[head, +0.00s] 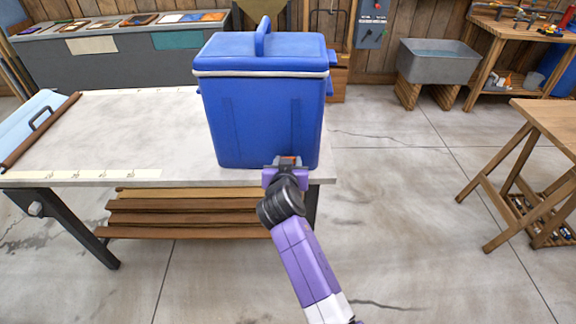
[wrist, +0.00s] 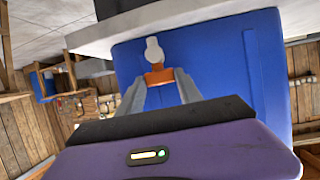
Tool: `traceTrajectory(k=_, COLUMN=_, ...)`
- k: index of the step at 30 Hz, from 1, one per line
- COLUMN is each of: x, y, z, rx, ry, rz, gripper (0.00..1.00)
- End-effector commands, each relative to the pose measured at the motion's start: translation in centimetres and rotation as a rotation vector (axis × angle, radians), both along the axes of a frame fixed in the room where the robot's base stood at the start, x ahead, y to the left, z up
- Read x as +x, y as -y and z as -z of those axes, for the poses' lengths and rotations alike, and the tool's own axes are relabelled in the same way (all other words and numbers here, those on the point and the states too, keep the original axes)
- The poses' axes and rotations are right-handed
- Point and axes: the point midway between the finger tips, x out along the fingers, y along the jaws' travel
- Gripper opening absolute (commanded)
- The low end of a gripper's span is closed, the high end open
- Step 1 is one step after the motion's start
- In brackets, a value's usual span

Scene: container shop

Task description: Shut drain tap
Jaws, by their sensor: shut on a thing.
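A blue cooler (head: 258,120) with a closed lid stands upright at the right end of the workbench. The drain tap sits low on its near face. In the wrist view the drain tap (wrist: 155,52) shows a pale rounded part and an orange part between my fingers. My gripper (head: 284,166) is at the cooler's lower front, just above the bench edge. In the wrist view its two grey fingers (wrist: 158,84) are shut on the tap's orange part. In the head view my gripper hides most of the tap, with only a little orange showing. I cannot tell the tap's open or shut position.
The workbench (head: 130,130) is mostly bare left of the cooler. A light blue lid-like piece with a handle (head: 38,125) lies at its left end. Planks (head: 185,215) are stacked beneath. A metal sink (head: 438,62) and a wooden trestle table (head: 545,120) stand right, with open floor between.

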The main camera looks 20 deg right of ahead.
Motion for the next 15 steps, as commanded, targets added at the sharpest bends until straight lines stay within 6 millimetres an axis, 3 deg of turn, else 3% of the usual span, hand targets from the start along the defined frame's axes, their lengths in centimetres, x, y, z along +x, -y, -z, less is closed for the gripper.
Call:
traceTrajectory(k=9, x=0.0, y=-0.06, z=0.03, rx=0.002, ry=-0.001, rz=0.001, gripper=0.01)
traceTrajectory(k=10, x=0.0, y=-0.06, z=0.03, rx=0.002, ry=-0.001, rz=0.0, gripper=0.48)
traceTrajectory(k=12, x=-0.01, y=-0.05, z=0.03, rx=0.001, ry=-0.001, rz=0.0, gripper=0.61)
traceTrajectory(k=15, x=-0.01, y=-0.04, z=0.03, rx=0.001, ry=-0.001, rz=0.0, gripper=0.64)
